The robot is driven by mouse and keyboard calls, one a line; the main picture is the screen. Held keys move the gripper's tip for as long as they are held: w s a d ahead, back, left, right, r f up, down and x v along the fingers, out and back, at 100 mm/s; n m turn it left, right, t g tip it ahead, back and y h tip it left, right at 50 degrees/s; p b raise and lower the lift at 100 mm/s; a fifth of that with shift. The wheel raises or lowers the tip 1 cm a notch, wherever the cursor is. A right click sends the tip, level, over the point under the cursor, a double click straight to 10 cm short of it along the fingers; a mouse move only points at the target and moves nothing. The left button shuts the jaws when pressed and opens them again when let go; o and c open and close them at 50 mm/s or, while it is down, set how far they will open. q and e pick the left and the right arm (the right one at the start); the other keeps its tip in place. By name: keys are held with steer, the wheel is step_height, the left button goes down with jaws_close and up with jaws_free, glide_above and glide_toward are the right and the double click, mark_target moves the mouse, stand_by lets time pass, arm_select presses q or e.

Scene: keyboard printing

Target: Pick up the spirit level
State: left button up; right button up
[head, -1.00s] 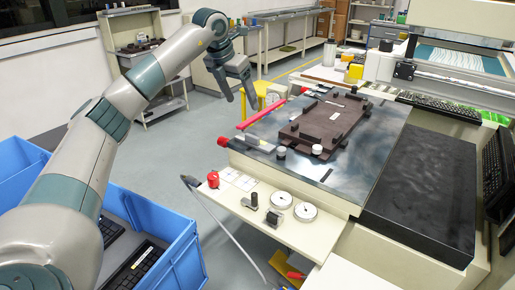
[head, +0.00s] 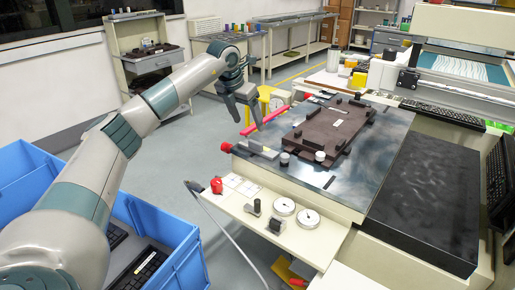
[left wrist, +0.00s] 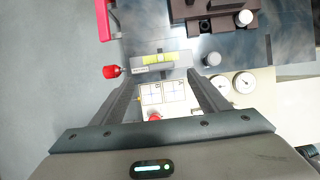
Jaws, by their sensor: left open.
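The spirit level (head: 256,150) is a small grey bar at the left front corner of the dark machine plate. In the left wrist view the spirit level (left wrist: 158,60) shows a yellow-green vial and lies crosswise just beyond my fingertips. My left gripper (head: 250,124) is open and empty, with its fingers pointing down above that corner. In the left wrist view the left gripper (left wrist: 162,78) has its two fingers spread to either side, roughly as wide apart as the level is long. The gripper appears apart from the level. My right gripper is not in view.
A red knob (left wrist: 111,71) sits beside the level's left end. A brown fixture (head: 328,127) stands on the plate, with a red bar (head: 262,120) along its left. Dial gauges (head: 284,206) lie on the lower shelf. A blue bin (head: 170,250) is at lower left.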

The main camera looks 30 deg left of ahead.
mark_target(256, 142)
arm_select(q)
steer(key=x, duration=0.5)
steer(key=shift+p, duration=0.3)
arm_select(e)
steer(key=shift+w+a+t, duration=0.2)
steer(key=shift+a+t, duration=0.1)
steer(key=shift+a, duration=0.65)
arm_select(q)
steer(key=shift+f, duration=0.1)
steer(key=shift+w+f, duration=0.1)
steer(key=shift+f, duration=0.3)
steer(key=p+x, duration=0.1)
steer(key=x, duration=0.2)
steer(key=shift+d, duration=0.15)
steer(key=shift+w+f, duration=0.25)
steer(key=shift+f, duration=0.35)
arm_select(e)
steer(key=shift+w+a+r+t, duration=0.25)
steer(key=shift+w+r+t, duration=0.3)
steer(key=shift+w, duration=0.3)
